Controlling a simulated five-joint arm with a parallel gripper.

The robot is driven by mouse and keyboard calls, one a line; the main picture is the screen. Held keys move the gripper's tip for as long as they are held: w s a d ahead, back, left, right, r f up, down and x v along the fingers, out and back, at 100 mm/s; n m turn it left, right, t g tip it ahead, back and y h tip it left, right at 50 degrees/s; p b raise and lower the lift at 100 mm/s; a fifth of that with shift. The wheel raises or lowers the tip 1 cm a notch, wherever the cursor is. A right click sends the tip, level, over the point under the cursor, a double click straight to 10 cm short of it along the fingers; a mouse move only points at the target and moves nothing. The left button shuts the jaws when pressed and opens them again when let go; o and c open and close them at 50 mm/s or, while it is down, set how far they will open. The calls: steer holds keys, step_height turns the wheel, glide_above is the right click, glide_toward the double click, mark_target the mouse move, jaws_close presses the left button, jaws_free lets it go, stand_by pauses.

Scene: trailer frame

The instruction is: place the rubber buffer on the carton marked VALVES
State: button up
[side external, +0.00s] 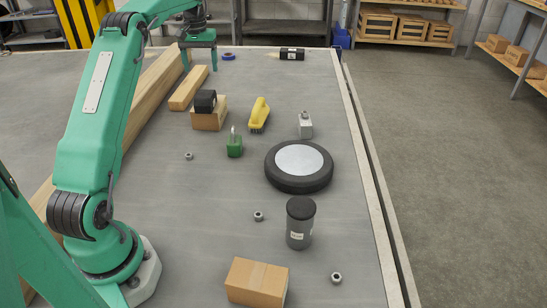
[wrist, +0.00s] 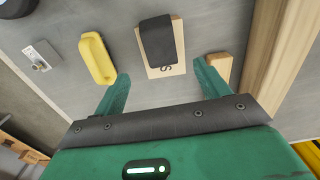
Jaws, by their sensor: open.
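The black rubber buffer (side external: 205,101) lies on top of a small tan carton (side external: 209,121) near the middle of the bench. In the wrist view the buffer (wrist: 157,38) covers most of the top of the carton (wrist: 163,72). Only a letter S of the carton's marking shows there; the rest is hidden. My gripper (side external: 200,64) is open and empty beyond the carton, apart from both things. In the wrist view my gripper (wrist: 162,72) has its fingers spread, with the carton between them in the picture.
A yellow brush (side external: 259,115), a green bottle (side external: 234,145) and a short wood block (side external: 188,88) stand close around the carton. A long timber (side external: 150,88) runs along the left. A black wheel (side external: 298,182), grey canister (side external: 300,228) and brown box (side external: 257,282) are nearer the camera.

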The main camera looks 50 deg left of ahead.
steer(key=shift+r, duration=0.35)
stand_by(0.4)
steer(key=s+d+r+m+t, duration=0.15)
steer(key=d+r, duration=0.25)
steer(key=d, duration=0.4)
steer(key=s+d+r+m+y, duration=0.1)
steer(key=s+d+r, duration=0.2)
steer(key=d, duration=0.5)
steer(key=s+d+r+m+t, duration=0.1)
steer(key=s+d+r+m, duration=0.1)
steer(key=d+r, duration=0.35)
steer(key=s+d+f+m+t, duration=0.1)
steer(key=s+d+f, duration=0.2)
steer(key=s+d, duration=0.2)
steer(key=s+d+f+m+t, duration=0.1)
steer(key=s+d+f+m, duration=0.1)
steer(key=s+d, duration=0.4)
steer(key=s+d+f+m+t+h, duration=0.1)
steer(key=s+d+f, duration=0.3)
steer(key=s+d, duration=0.1)
steer(key=shift+s+d, duration=0.35)
steer(key=shift+s, duration=0.55)
